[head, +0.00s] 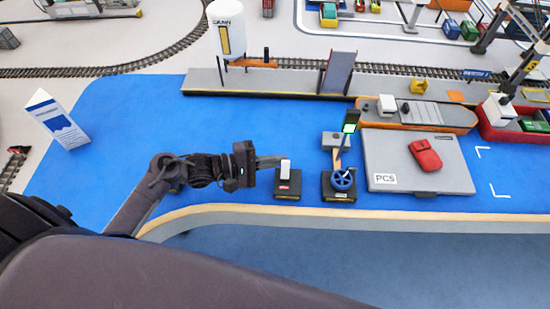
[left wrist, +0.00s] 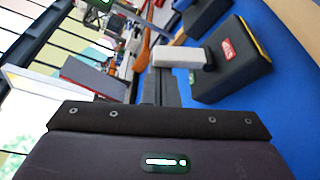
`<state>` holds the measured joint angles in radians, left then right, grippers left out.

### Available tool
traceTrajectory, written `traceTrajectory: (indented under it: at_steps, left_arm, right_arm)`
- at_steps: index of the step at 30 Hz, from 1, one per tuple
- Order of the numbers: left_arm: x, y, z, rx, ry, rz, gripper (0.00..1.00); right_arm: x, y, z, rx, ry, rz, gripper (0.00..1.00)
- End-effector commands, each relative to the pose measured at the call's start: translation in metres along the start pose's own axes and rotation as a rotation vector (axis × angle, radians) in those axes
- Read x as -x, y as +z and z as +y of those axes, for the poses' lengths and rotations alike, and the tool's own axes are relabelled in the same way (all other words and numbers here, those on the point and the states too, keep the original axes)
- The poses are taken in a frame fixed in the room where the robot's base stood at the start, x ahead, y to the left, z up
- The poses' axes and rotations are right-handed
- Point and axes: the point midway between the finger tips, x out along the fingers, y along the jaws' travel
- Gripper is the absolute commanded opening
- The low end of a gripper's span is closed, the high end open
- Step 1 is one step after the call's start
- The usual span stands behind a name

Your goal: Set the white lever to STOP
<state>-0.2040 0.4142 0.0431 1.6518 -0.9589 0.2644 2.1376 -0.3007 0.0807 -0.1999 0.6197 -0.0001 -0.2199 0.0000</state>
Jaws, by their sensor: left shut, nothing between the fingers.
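The white lever (head: 285,167) stands up from a small black box (head: 288,188) near the table's front edge. A red label with white letters is on the box, just in front of the lever. In the left wrist view, the lever (left wrist: 182,57) juts from the black box (left wrist: 235,65), and the label (left wrist: 229,48) shows red. My left gripper (head: 276,161) is shut with nothing between its fingers, its tips right beside the lever's left side. I cannot tell whether they touch. In the left wrist view, the fingers (left wrist: 161,78) end close to the lever. My right gripper is out of view.
A blue handwheel (head: 342,180) on a black base stands right of the lever box. Further right is a grey panel (head: 390,170) with a red car-like block (head: 425,155). Model ships (head: 420,114) and a grey quay (head: 290,82) lie behind. The blue table left of my gripper is mostly clear.

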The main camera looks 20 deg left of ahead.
Motion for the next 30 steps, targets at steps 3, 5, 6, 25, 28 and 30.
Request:
traceTrajectory:
  at_steps: [3, 5, 6, 25, 28, 30]
  left_arm:
    - [0.000, 0.001, 0.001, -0.016, 0.006, 0.000, 0.00]
    - [0.001, 0.002, 0.001, -0.023, 0.008, 0.000, 0.00]
    - [0.001, 0.002, 0.001, -0.029, 0.010, 0.000, 0.00]
    - [0.006, 0.018, 0.001, -0.361, 0.126, -0.001, 0.00]
    - [0.008, 0.022, 0.000, -0.450, 0.157, -0.001, 0.00]
    - [0.009, 0.025, -0.002, -0.512, 0.178, -0.001, 0.00]
  right_arm:
    - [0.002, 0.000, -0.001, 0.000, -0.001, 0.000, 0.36]
    - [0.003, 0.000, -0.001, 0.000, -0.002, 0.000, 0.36]
    - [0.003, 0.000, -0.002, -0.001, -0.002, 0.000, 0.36]
    - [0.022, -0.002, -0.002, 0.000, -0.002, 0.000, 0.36]
    - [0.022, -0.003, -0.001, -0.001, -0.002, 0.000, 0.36]
    - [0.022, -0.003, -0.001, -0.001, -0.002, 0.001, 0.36]
